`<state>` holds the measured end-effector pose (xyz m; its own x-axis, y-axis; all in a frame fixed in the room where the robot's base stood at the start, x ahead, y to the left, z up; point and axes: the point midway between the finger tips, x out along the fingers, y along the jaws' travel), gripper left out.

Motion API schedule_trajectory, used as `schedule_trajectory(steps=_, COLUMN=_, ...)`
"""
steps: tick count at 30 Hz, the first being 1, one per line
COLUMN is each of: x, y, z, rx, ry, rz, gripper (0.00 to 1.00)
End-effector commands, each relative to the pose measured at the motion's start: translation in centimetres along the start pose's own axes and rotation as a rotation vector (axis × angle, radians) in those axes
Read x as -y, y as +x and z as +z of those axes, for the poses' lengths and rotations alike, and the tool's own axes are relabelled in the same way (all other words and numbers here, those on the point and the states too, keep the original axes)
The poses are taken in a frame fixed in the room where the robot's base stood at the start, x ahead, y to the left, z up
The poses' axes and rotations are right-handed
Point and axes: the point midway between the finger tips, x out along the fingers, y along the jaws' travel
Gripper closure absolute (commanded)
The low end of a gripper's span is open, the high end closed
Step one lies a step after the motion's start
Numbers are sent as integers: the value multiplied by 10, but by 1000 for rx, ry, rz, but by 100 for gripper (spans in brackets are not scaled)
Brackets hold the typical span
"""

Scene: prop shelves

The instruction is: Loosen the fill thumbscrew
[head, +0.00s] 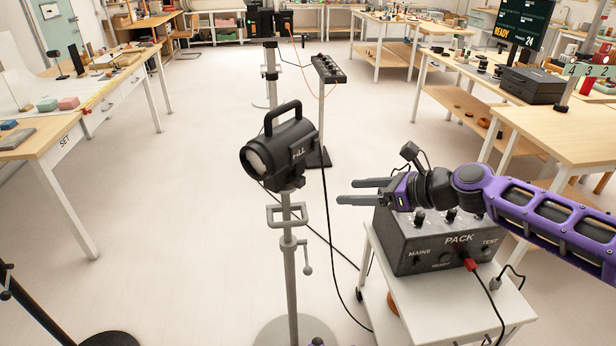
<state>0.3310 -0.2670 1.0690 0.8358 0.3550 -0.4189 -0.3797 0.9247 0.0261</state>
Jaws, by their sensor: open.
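The black fill lamp (281,148), with white lettering on its side and a handle on top, sits on a grey stand (291,282). A grey screw handle (307,258) sticks out from the right side of the stand's column, below a grey rectangular bracket (287,215). I take this handle for the thumbscrew, but no label shows on it. My gripper (348,192) is open and empty, its two dark fingers pointing left. In the picture it is to the right of the bracket and above the screw handle, apart from both.
The PACK box (415,245), with knobs and a red plug, stands on a white cart (455,310) below my arm. Black cables run down beside the lamp stand. Another stand base (110,340) is at the lower left. Open floor lies left of the lamp.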

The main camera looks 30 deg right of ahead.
Motion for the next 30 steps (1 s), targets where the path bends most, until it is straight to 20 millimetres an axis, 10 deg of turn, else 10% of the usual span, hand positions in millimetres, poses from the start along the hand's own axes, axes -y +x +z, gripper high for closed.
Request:
schedule_trajectory(steps=9, x=5, y=-21, z=15, rx=42, ry=0, rz=-58, gripper=30)
schedule_trajectory(steps=30, x=12, y=116, z=20, rx=40, ry=-1, rz=-56, gripper=30)
